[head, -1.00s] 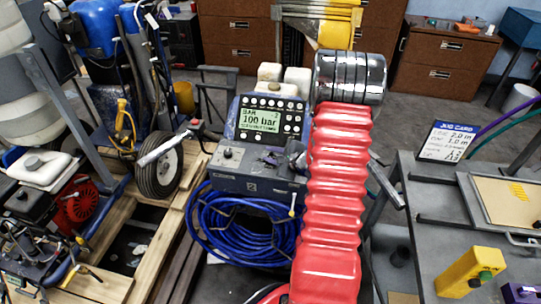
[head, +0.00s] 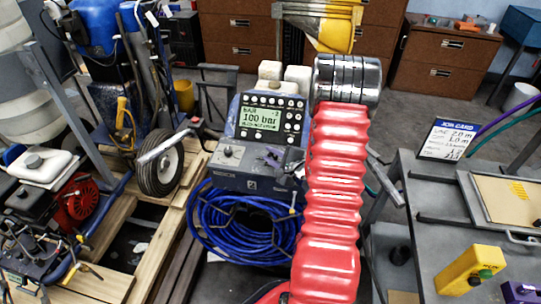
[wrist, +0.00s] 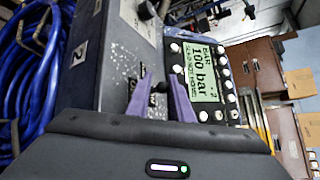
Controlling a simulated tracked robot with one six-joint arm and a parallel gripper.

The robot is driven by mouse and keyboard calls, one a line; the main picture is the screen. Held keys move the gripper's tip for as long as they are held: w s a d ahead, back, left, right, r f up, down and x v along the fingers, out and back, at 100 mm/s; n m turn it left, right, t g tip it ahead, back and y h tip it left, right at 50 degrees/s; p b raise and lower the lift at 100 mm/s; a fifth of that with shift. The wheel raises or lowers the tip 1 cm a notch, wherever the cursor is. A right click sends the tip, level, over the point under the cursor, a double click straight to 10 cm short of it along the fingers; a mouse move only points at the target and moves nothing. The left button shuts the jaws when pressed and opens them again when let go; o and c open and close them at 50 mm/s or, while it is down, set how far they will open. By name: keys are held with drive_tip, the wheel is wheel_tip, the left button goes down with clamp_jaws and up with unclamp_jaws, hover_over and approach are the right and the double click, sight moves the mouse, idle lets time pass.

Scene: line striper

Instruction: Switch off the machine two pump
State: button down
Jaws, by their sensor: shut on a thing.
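Machine two's dark control box (head: 232,180) carries a display (head: 262,119) reading 100 bar, with a 2 in its corner. A black knob (head: 228,151) sits on the left of the box top; it also shows in the wrist view (wrist: 147,10). My gripper (head: 270,157) is at the right of the box top, beneath the display. In the wrist view its purple fingers (wrist: 161,82) are shut on a small dark control (wrist: 159,88), mostly hidden between them. A plate marked 2 (wrist: 79,54) is on the box side.
A coiled blue hose (head: 240,225) hangs below the box. My red-sleeved arm hides the area right of it. At right, a grey table (head: 425,215) holds a job card (head: 449,138) and a yellow box (head: 470,271). A wheeled machine stands left.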

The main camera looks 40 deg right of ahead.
drive_tip(key=shift+s+d+f+t+h, duration=0.1)
drive_tip(key=shift+s+t+h, duration=0.15)
drive_tip(key=shift+t+h, duration=0.05)
idle(0.5)
drive_tip(key=c, duration=1.7)
unclamp_jaws()
drive_tip(key=shift+c, duration=0.2)
drive_tip(key=shift+s, duration=0.1)
drive_tip(key=v, duration=1.3)
drive_tip(key=shift+s, duration=0.3)
